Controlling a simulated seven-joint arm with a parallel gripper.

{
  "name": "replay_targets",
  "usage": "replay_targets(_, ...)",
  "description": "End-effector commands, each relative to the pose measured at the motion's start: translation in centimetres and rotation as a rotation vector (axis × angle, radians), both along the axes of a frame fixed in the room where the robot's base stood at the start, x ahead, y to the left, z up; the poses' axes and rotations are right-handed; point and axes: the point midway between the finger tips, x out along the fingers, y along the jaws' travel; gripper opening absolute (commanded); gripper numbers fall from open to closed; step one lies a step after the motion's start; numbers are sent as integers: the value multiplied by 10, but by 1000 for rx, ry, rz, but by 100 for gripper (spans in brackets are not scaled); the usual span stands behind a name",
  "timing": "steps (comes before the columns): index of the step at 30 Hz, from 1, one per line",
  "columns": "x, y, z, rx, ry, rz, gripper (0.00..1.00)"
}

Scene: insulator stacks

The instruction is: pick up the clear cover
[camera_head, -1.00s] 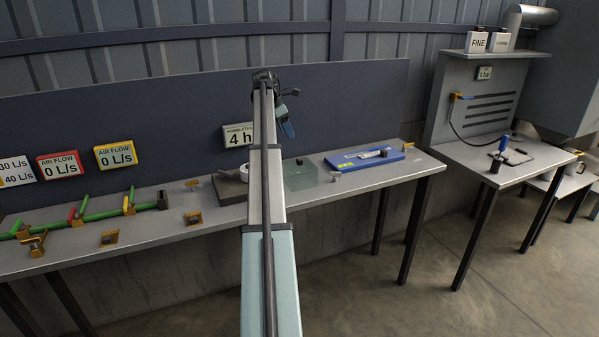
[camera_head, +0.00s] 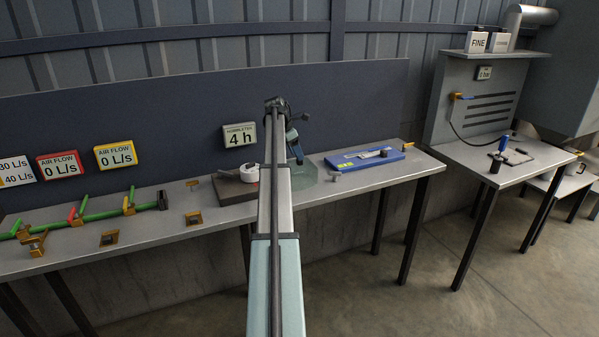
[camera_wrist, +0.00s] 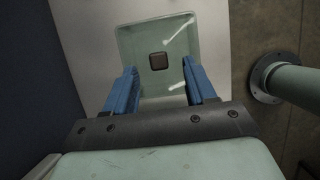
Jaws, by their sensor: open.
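The clear cover (camera_head: 311,180) is a see-through greenish square box on the long bench, partly hidden behind my arm in the head view. In the wrist view the clear cover (camera_wrist: 133,45) shows from above with a dark square knob (camera_wrist: 159,61) near its middle. My gripper (camera_head: 294,147) is above the cover. In the wrist view its two blue fingers (camera_wrist: 160,75) are apart and empty, one on each side of the cover's near part, with the knob beyond and between them. I cannot tell the height between the fingertips and the cover.
A blue tray (camera_head: 345,158) with a dark block lies to the right on the bench. A dark slab (camera_head: 228,191) with a white roll (camera_head: 249,173) is to the left. Further left are green pipes (camera_head: 90,216). A panel (camera_head: 200,100) stands behind the bench.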

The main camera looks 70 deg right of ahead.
Motion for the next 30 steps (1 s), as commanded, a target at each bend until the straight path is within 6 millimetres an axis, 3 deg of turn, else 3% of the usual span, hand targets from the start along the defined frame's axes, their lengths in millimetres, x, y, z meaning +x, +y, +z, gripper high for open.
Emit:
replay_targets(6,-6,-8,-26,1,-1,0,55)
replay_targets(14,-7,-10,-30,-1,-1,0,55)
replay_targets(30,-7,-9,-30,-1,-1,0,6)
